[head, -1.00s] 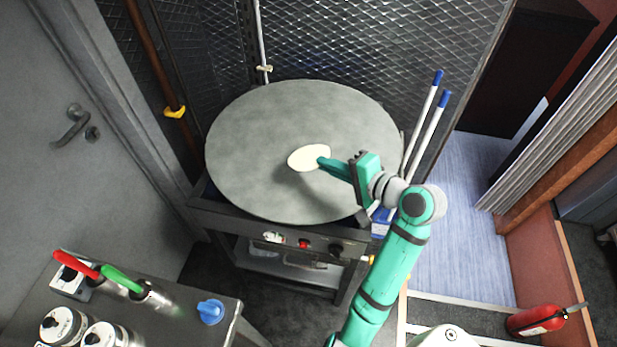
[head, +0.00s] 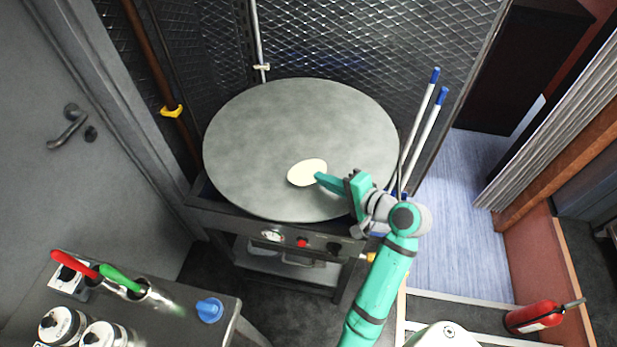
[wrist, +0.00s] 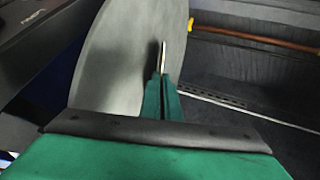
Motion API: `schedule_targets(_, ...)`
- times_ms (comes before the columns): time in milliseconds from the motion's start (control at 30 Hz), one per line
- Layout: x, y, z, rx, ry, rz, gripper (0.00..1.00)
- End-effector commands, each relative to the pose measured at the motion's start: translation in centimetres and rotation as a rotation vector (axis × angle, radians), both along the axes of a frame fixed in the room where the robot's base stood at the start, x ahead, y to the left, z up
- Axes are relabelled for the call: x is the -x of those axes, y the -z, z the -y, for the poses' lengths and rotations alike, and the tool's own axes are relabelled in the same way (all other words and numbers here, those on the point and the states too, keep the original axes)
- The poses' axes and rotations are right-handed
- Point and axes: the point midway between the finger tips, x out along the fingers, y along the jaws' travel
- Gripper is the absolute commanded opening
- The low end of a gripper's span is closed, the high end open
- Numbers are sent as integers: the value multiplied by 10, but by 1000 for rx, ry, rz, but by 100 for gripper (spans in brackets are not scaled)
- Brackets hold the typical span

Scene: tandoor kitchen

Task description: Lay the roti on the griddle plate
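The roti (head: 306,173) is a pale cream disc over the right-front part of the round grey griddle plate (head: 255,135). My gripper (head: 319,179) reaches in from the right and is shut on the roti's right edge. In the wrist view, the roti (wrist: 163,55) shows nearly edge-on as a thin pale strip between the green fingertips (wrist: 161,84). The griddle plate (wrist: 125,40) lies beside it, with a dark shadow on its surface. I cannot tell whether the roti touches the plate.
The plate rests on a dark stand with knobs (head: 302,243). White poles with blue ends (head: 421,125) stand close to the right of my gripper. A counter with canisters and a blue knob (head: 209,310) is at front left. Wire mesh walls (head: 370,45) stand behind.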

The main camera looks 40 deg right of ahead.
Motion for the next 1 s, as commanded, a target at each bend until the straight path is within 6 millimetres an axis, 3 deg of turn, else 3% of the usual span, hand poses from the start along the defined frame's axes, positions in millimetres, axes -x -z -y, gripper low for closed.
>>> schedule_targets(67,0,0,1,0,1,0,15)
schedule_targets(433,5,-2,2,1,2,1,15)
schedule_targets(1000,58,-23,9,1,3,1,15)
